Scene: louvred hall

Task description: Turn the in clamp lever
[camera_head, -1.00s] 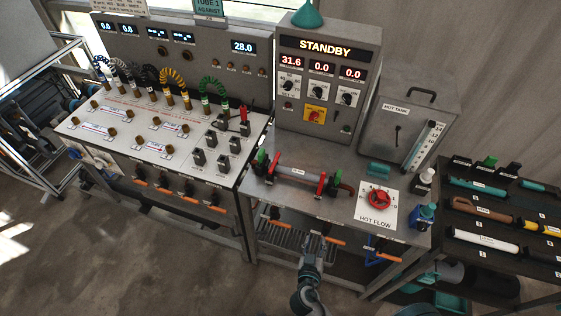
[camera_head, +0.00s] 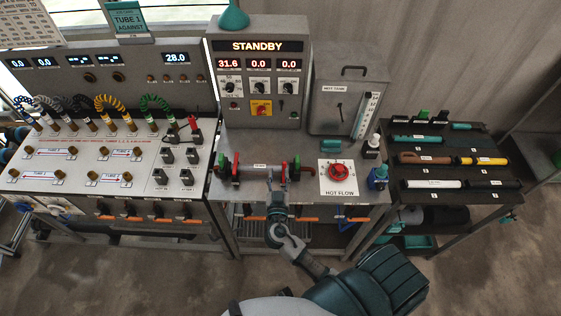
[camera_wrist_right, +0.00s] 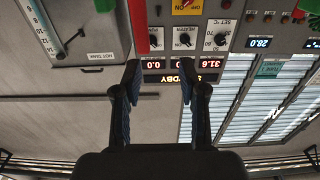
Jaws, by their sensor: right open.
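A tube fixture (camera_head: 258,172) lies across the middle bench, with a clamp at each end. I cannot read which one is the in clamp. My right gripper (camera_head: 277,174) is at the bench front, close to the right clamp, open and empty. In the right wrist view the open fingers (camera_wrist_right: 159,78) have a red bar (camera_wrist_right: 139,25) and a green piece (camera_wrist_right: 104,5) beyond them, to the left. My left gripper is out of view.
The display cabinet (camera_head: 260,70) reads STANDBY behind the bench. A red HOT FLOW knob (camera_head: 338,172) and the hot tank (camera_head: 348,95) are to the right. Orange handles (camera_head: 356,218) run under the bench edge.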

